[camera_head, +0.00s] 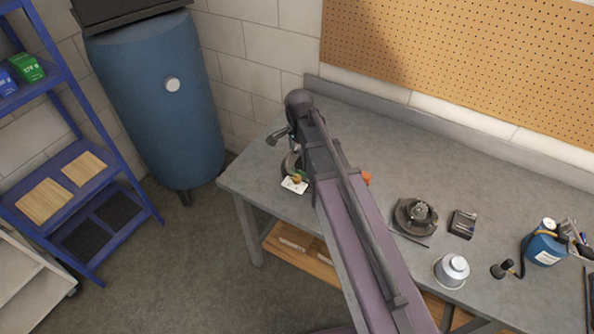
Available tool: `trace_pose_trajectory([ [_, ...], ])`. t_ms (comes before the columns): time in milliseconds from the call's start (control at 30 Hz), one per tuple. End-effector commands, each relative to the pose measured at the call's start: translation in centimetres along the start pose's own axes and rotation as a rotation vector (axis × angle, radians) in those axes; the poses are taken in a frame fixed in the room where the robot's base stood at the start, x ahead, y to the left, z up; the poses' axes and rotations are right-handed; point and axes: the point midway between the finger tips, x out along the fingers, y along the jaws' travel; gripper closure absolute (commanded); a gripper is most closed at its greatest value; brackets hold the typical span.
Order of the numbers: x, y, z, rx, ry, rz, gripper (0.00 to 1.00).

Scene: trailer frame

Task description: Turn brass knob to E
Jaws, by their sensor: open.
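A small white plate (291,187) lies near the left end of the grey workbench. A small brass-coloured piece (297,179), apparently the knob, shows on it, with a bit of green beside it. Its markings, including any E, are too small to read, so I cannot tell where it points. My arm crosses the bench from the lower right and covers the area right of the plate. My gripper (291,166) is dark, partly hidden by the arm, and sits just above the plate. It is open; I cannot tell whether it touches the knob.
The workbench (385,160) also holds an orange object (366,178), a round dark device (416,215), a small dark box (463,224), a silver pot (452,270) and a blue container (543,245). A blue tank (160,100) and blue shelf (75,165) stand left.

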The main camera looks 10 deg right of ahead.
Motion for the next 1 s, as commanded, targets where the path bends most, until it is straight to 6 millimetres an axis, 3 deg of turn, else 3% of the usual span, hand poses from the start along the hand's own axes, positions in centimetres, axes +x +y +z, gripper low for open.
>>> trace_pose_trajectory([
  [567,-0.3,-0.6,0.1,0.042,0.000,0.000,0.21],
  [1000,1.9,-0.6,0.1,0.041,0.000,0.000,0.21],
])
